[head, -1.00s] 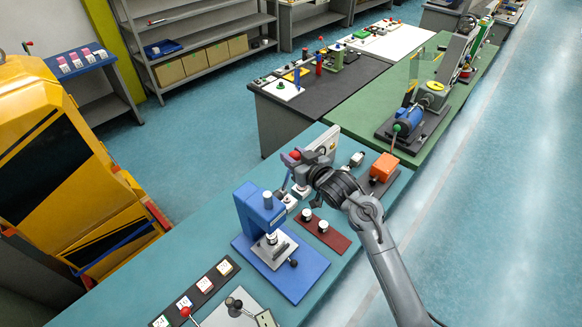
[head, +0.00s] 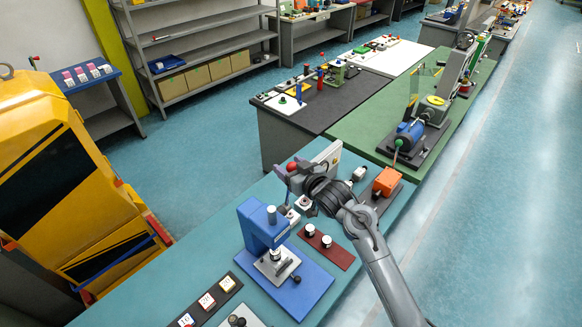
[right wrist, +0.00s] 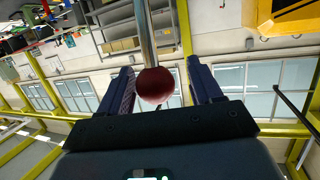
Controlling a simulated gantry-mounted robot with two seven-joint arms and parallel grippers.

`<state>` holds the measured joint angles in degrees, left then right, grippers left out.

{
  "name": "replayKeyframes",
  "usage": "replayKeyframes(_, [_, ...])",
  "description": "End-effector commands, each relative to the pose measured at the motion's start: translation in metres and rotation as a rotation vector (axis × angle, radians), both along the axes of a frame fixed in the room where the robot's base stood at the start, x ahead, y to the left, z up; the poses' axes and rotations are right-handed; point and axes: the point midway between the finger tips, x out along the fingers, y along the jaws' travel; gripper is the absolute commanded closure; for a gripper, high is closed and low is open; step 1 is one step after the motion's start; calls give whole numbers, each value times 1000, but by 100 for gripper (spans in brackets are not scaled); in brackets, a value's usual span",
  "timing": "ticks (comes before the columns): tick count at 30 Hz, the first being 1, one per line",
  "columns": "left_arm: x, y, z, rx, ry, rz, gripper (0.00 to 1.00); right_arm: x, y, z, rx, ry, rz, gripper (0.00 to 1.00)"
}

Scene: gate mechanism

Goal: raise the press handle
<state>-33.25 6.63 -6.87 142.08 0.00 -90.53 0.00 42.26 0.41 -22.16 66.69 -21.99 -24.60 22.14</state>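The blue press (head: 258,232) stands on a blue base plate on the teal bench. Its handle is a metal rod ending in a dark red ball (right wrist: 155,86), seen up close in the right wrist view. The ball also shows in the head view (head: 291,167), at the tip of my right gripper. My right gripper (right wrist: 162,84) is open, with one finger on each side of the ball. Gaps show between the ball and both fingers. Much of the rod is hidden behind the gripper in the head view. My left gripper is not in view.
A dark red plate with two white-topped buttons (head: 326,246) lies right of the press. An orange box (head: 387,181) stands beyond my right arm. A button strip (head: 207,301) lies in front. A yellow machine (head: 62,180) stands left of the bench.

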Motion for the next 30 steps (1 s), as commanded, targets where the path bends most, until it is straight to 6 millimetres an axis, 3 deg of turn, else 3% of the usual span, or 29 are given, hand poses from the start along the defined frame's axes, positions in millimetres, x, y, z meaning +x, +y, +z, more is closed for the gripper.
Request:
replayKeyframes(14, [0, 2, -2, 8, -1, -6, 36, -7, -7, 0, -2, 3, -4, 36])
replayKeyframes(30, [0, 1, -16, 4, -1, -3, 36, -67, -46, 18, -2, 0, -3, 36])
